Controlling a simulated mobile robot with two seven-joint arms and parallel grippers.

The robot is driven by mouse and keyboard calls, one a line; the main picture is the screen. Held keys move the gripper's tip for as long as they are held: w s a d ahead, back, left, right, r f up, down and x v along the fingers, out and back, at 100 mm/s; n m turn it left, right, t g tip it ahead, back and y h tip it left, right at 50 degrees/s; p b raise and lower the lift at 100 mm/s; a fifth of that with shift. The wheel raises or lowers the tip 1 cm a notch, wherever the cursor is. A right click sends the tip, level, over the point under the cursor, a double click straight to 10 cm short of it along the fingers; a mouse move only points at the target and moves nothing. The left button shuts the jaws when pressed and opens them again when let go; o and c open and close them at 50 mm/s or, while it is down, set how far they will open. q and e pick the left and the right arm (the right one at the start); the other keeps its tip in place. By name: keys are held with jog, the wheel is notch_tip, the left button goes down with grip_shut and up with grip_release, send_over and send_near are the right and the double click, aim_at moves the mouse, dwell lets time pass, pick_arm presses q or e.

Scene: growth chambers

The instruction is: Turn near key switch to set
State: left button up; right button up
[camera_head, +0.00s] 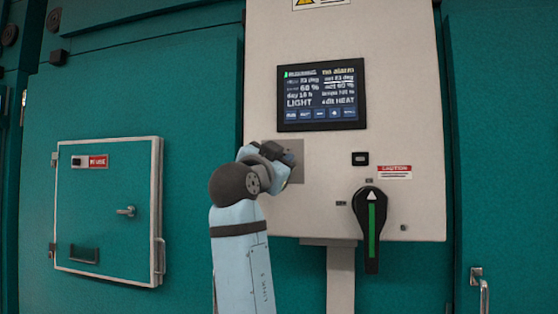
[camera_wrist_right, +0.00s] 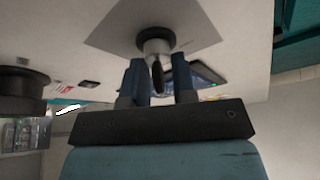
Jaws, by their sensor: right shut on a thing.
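The key switch (camera_wrist_right: 156,48) shows in the right wrist view, a round metal barrel with a dark key, on a grey square plate (camera_wrist_right: 190,22). The plate also shows in the head view (camera_head: 296,172), on the white control panel below the screen. My right gripper (camera_wrist_right: 158,75) has its two blue fingers on either side of the key and is shut on it. In the head view my right gripper (camera_head: 285,158) reaches the plate, and my wrist hides the key. Which position the switch points to cannot be read. My left gripper is not in view.
The white panel (camera_head: 405,110) carries a lit screen (camera_head: 321,95), a small black switch (camera_head: 360,158) and a black rotary handle (camera_head: 371,228) with a green stripe, right of my gripper. A small white-framed hatch (camera_head: 105,210) is on the teal wall at left.

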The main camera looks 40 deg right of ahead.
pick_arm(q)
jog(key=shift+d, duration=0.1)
pick_arm(e)
jog(key=o, duration=0.6)
jog(key=shift+a, duration=0.1)
jog(key=shift+s+a+f, duration=0.15)
jog(key=shift+s+a, duration=0.05)
jog(key=shift+a, duration=0.05)
pick_arm(q)
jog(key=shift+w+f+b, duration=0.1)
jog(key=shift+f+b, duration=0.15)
jog(key=shift+b, duration=0.6)
pick_arm(e)
jog(key=v, duration=1.3)
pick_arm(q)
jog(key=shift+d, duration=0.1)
pick_arm(e)
jog(key=shift+a, duration=0.1)
